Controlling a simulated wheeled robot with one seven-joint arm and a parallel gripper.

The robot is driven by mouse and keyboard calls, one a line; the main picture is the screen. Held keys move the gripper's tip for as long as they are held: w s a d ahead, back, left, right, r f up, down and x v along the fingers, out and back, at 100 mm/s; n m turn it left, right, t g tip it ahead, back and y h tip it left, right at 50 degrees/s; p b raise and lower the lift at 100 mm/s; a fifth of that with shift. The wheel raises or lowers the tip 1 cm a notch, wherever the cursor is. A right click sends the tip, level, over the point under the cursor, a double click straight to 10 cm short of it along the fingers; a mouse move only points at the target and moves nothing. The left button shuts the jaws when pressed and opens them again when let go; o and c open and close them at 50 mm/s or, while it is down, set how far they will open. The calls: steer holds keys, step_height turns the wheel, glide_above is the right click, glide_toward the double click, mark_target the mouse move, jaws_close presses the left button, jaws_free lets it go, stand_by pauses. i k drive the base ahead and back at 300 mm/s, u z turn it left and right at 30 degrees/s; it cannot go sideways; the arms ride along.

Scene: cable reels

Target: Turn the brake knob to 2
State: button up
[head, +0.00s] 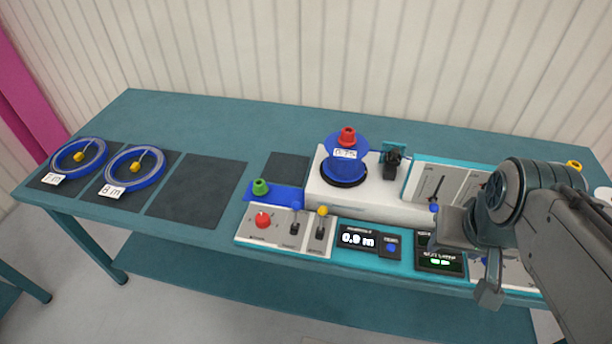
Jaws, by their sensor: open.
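A control panel (283,240) at the table's front edge carries a round red knob (263,221) at its left. Its printing is too small to read, so I cannot tell whether this is the brake knob or what number it points to.
A white machine (390,206) carries a blue reel (346,160) with a red top. A green knob (260,187) stands on a blue block. A display (357,239) reads 0.9 m. Two blue cable coils (136,184) lie at left. A dark mat (198,191) is bare.

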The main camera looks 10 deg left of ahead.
mark_target(263, 221)
steer(key=u, duration=1.15)
steer(key=k, duration=0.6)
steer(key=u, duration=0.5)
steer(key=i, duration=0.55)
steer(key=u, duration=0.05)
